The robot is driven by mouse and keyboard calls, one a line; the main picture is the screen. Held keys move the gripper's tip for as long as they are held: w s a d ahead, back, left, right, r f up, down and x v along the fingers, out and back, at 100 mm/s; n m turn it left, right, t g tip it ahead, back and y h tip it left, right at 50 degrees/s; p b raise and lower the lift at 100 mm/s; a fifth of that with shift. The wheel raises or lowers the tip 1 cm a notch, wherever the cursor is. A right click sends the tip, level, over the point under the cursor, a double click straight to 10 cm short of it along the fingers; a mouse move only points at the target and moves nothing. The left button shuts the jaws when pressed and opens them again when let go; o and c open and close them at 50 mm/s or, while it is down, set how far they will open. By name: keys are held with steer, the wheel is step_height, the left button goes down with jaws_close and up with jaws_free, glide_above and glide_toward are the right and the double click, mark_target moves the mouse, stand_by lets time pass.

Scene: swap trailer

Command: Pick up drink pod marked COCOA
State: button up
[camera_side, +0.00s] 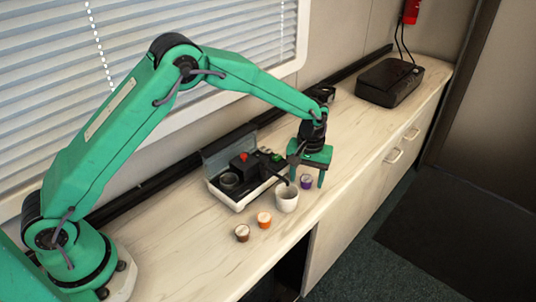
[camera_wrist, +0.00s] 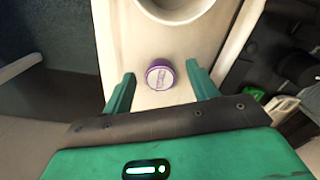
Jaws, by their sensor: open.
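A purple pod with a pale top (camera_side: 306,182) stands on the counter just right of a white mug. In the wrist view the purple pod (camera_wrist: 160,76) shows between the two fingertips; its top has lettering too small to read. My gripper (camera_side: 307,176) is open above and around the purple pod, fingers pointing down; the wrist view shows its spread fingers (camera_wrist: 161,72) with nothing held. An orange pod (camera_side: 264,220) and a brown pod (camera_side: 242,233) stand left of the mug. I cannot read COCOA on any pod.
The white mug (camera_side: 286,200) stands close to the gripper's left finger; its rim also shows in the wrist view (camera_wrist: 213,8). A dark pod machine in an open case (camera_side: 229,201) lies behind it. A black box (camera_side: 389,82) is far right. The counter's front edge is near.

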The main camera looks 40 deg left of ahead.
mark_target(307, 178)
steer(key=c, duration=1.1)
steer(key=shift+o, duration=0.2)
steer(key=shift+r, duration=0.85)
step_height(307, 178, up, 2)
steer(key=shift+r, duration=0.15)
steer(key=s+d+r, duration=0.7)
steer(key=s+d, duration=0.1)
steer(key=shift+s, duration=0.25)
